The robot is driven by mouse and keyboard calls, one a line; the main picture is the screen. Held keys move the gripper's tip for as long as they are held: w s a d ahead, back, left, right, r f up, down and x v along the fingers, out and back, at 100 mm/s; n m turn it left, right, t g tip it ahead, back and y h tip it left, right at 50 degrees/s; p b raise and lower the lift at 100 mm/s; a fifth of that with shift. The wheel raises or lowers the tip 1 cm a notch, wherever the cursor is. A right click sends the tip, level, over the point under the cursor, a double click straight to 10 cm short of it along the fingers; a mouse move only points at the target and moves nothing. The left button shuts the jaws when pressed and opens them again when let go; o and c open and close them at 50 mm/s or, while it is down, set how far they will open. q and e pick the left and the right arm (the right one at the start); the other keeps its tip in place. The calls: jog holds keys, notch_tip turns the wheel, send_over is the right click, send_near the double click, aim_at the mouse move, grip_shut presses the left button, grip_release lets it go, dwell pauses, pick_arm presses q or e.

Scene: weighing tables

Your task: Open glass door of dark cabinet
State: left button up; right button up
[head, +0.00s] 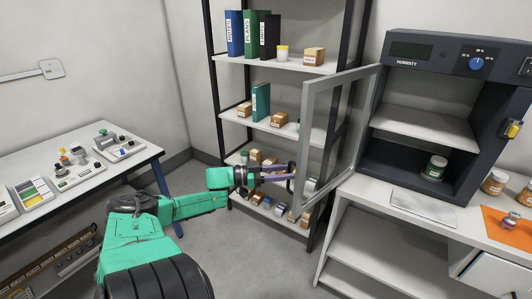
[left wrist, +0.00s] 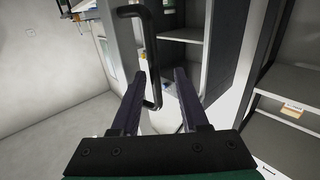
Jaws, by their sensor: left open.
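The dark cabinet (head: 420,50), marked HUMIDITY, stands on a white bench at the right. Its glass door (head: 306,125), in a grey frame, is swung wide open to the left, so the inside shows. A jar (head: 435,168) stands on the cabinet floor. My left gripper (head: 287,173) is at the outer edge of the door, by its black handle. In the left wrist view, the handle (left wrist: 153,60) passes across the space between the fingers of my open left gripper (left wrist: 158,73). I cannot tell whether they touch. My right gripper is not in view.
A rack (head: 276,125) with binders and small boxes stands behind the door. A white table (head: 80,181) with instruments is at the left. An orange mat (head: 496,222) lies on the white bench (head: 375,206). Grey floor is clear between the tables.

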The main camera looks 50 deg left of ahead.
pick_arm(q)
jog(key=p+v, duration=0.1)
jog(key=v, duration=1.2)
jog(key=shift+s+a, duration=0.2)
jog(key=shift+a, duration=0.1)
